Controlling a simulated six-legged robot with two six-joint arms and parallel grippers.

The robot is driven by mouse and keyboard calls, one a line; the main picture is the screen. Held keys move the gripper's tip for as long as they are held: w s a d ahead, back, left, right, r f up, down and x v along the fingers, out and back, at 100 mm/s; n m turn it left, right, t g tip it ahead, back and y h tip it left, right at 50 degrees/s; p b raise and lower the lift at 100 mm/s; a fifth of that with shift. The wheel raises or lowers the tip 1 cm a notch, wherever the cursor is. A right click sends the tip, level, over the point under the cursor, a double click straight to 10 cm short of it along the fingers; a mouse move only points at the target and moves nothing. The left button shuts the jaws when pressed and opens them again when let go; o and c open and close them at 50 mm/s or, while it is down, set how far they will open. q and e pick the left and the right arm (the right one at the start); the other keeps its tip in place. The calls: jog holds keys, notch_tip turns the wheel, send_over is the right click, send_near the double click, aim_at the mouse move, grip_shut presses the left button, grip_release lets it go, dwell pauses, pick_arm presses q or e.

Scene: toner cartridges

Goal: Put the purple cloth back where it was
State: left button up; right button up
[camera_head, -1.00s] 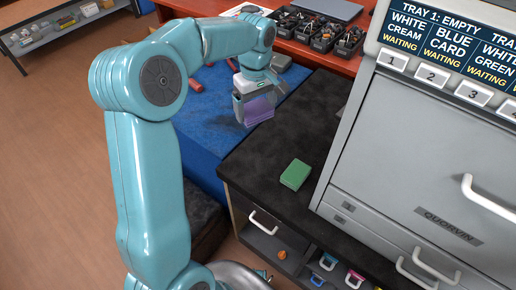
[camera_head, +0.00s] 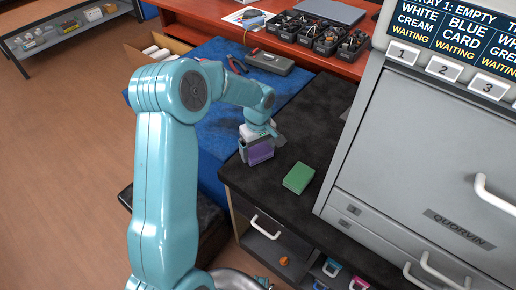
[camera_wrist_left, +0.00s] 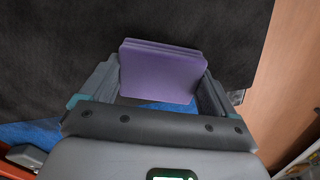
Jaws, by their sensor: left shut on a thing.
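The purple cloth (camera_head: 261,153) is a folded purple block. It also shows in the left wrist view (camera_wrist_left: 160,72), between my two fingers. My left gripper (camera_head: 257,150) is shut on it, over the black counter near its left edge. I cannot tell whether the cloth touches the counter top. The left gripper also shows in the left wrist view (camera_wrist_left: 158,85). A green folded cloth (camera_head: 298,178) lies on the black counter (camera_head: 315,125), right of the purple one. My right gripper is not in view.
A grey printer (camera_head: 420,150) with a tray display stands on the right of the counter. A blue mat (camera_head: 205,125) lies at left, with a grey box (camera_head: 270,63) and pliers. Black bins (camera_head: 318,35) stand on the red bench.

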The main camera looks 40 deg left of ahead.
aim_at(258, 150)
pick_arm(q)
jog(key=o, duration=0.7)
jog(key=shift+f, duration=0.1)
jog(key=shift+o, duration=0.2)
jog(key=shift+r, duration=0.3)
notch_tip(258, 150, up, 12)
jog(key=p, duration=0.1)
jog(key=shift+s+f, duration=0.1)
jog(key=shift+f, duration=0.05)
